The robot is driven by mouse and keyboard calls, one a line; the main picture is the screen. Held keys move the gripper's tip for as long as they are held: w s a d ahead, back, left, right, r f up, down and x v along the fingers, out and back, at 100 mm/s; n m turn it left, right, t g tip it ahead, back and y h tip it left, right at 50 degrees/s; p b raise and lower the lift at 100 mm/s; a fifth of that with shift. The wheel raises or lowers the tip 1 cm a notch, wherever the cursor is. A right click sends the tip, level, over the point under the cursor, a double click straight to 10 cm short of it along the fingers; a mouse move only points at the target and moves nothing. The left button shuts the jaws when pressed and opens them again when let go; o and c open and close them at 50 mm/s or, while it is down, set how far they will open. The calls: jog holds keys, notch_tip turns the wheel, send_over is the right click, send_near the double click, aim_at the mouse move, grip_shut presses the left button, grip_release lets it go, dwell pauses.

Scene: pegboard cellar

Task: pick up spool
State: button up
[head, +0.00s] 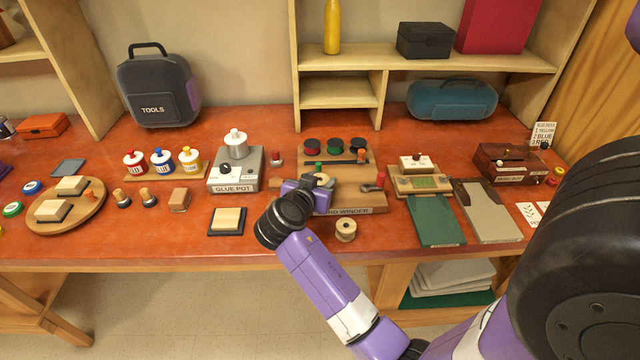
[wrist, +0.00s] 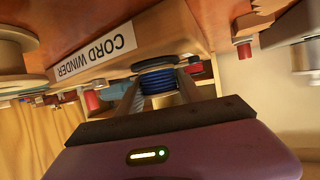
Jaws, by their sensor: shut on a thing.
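A spool wound with blue cord (wrist: 158,86) sits between my gripper's two fingers in the wrist view, with a dark flange facing the winder. My gripper (wrist: 160,92) is shut on it. In the head view my gripper (head: 318,184) is over the cord winder (head: 362,204) and mostly hides this spool. The spool is close against the winder, and I cannot tell whether it touches it. Several dark-flanged spools stand in a row at the back, including a red-topped one (head: 310,146) and a green-topped one (head: 333,146). A bare wooden spool (head: 346,230) stands in front of the winder.
The glue pot (head: 234,184) stands left of the winder. A green board (head: 436,228) and a small tray (head: 408,187) lie to its right. A shelf unit (head: 340,92) stands behind. The red table (head: 300,250) has some free room along its front edge.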

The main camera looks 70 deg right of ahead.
grip_shut()
jog(key=shift+r, duration=0.15)
